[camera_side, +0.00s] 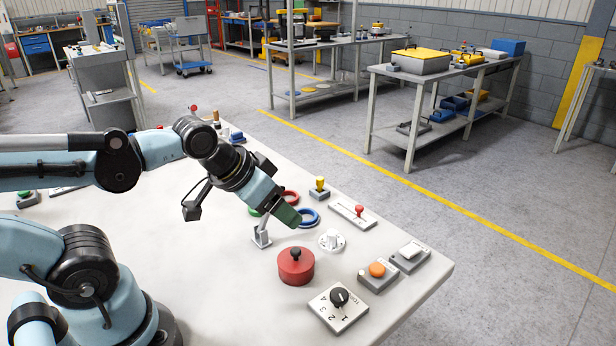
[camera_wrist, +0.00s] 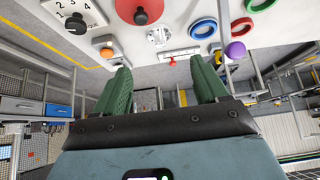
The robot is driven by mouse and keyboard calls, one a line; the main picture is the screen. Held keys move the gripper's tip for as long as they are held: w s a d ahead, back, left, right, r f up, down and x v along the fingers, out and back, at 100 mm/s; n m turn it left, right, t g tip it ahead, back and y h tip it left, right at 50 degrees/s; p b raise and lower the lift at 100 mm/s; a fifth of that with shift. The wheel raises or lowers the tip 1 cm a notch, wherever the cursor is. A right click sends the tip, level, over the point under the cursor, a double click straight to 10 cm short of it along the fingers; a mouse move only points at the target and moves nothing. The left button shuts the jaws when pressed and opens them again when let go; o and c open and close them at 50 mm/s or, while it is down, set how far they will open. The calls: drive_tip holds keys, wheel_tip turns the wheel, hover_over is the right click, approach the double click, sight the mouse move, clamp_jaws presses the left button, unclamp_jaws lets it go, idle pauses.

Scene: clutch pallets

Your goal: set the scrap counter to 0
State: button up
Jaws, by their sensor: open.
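No control in view carries a label that I can read as the scrap counter, so I cannot tell which it is. A numbered dial (camera_side: 338,308) with a black knob sits at the near right of the table; it also shows in the wrist view (camera_wrist: 72,14). A white round knob (camera_side: 331,240) stands on a pale disc behind it, and shows in the wrist view (camera_wrist: 158,35). My gripper (camera_side: 292,217) is above the table near the blue ring. In the wrist view its green fingers (camera_wrist: 160,80) are apart with nothing between them.
A red round base with a black knob (camera_side: 296,265) stands near the dial. An orange button (camera_side: 377,270), a white rocker switch (camera_side: 410,254), a red-knobbed slider (camera_side: 354,214) and a yellow-topped control (camera_side: 319,187) line the right edge. A blue ring (camera_side: 309,216) lies nearby. The table's left middle is clear.

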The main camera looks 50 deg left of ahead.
drive_tip(key=shift+c, duration=0.2)
drive_tip(key=shift+w, duration=0.1)
drive_tip(key=shift+c, duration=1.3)
drive_tip(key=shift+w+r, duration=0.2)
drive_tip(key=shift+r, duration=0.1)
drive_tip(key=shift+c, duration=0.9)
drive_tip(key=w+r+m+g, duration=0.2)
drive_tip(key=w+r, duration=0.2)
drive_tip(key=w, duration=0.2)
drive_tip(key=m+g, duration=0.5)
drive_tip(key=m, duration=0.2)
hover_over(359, 207)
wheel_tip(359, 207, down, 4)
wheel_tip(359, 207, down, 12)
drive_tip(key=shift+w, duration=0.1)
clamp_jaws()
